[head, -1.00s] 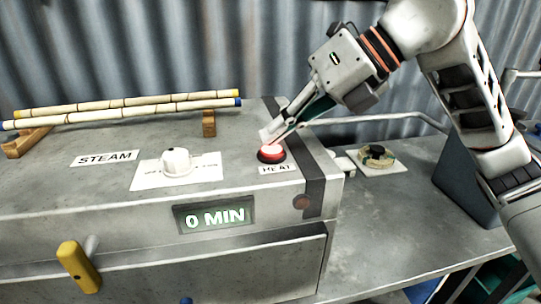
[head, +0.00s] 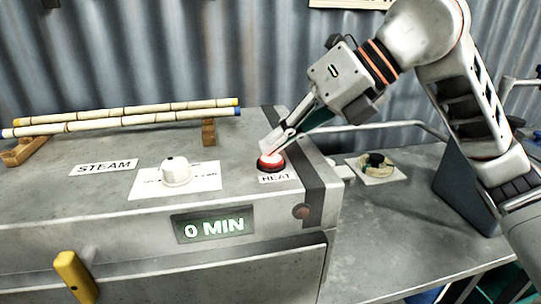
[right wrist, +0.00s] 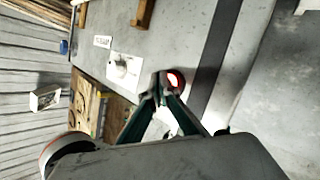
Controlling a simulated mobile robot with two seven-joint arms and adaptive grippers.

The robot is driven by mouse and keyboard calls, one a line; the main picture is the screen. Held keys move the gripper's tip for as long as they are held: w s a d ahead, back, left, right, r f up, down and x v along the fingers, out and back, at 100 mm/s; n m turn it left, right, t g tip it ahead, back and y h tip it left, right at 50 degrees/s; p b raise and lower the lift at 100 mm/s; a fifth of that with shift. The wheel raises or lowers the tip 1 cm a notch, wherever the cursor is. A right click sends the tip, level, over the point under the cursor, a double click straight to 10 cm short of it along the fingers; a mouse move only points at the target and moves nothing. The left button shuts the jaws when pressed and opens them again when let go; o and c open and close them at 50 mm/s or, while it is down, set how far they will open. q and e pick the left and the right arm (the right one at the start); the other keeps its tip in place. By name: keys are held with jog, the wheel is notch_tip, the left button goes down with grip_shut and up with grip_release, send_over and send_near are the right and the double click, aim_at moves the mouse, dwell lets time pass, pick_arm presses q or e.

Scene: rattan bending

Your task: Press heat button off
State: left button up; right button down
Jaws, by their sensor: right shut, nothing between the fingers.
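The red heat button (head: 271,162) sits on top of the grey steam box, beside the HEAT label (head: 277,178). My right gripper (head: 267,150) is shut and empty. Its fingertips point down onto the button from behind and cover part of its top; they look to be touching it, but the exact contact is hard to see. In the right wrist view the button (right wrist: 176,80) shows just beyond the closed fingertips (right wrist: 160,80). My left gripper is not in view.
The steam box (head: 110,205) has a white dial (head: 175,172), a display (head: 214,226) reading 0 MIN, and a yellow handle (head: 75,277). Bamboo-like poles (head: 120,118) lie on wooden rests at the back left. A small round device (head: 376,165) sits on the table at right.

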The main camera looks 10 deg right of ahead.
aim_at(276, 159)
jog(key=shift+f, duration=0.15)
dwell(0.3)
jog(key=shift+f, duration=0.35)
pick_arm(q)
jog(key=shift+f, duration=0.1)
pick_arm(e)
jog(key=shift+r, duration=0.15)
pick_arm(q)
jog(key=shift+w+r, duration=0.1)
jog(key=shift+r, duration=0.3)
pick_arm(e)
jog(key=shift+r, duration=0.3)
notch_tip(276, 159, up, 4)
jog(key=p, duration=0.3)
jog(key=shift+f, duration=0.2)
jog(key=shift+r+p, duration=0.9)
jog(key=shift+r, duration=0.35)
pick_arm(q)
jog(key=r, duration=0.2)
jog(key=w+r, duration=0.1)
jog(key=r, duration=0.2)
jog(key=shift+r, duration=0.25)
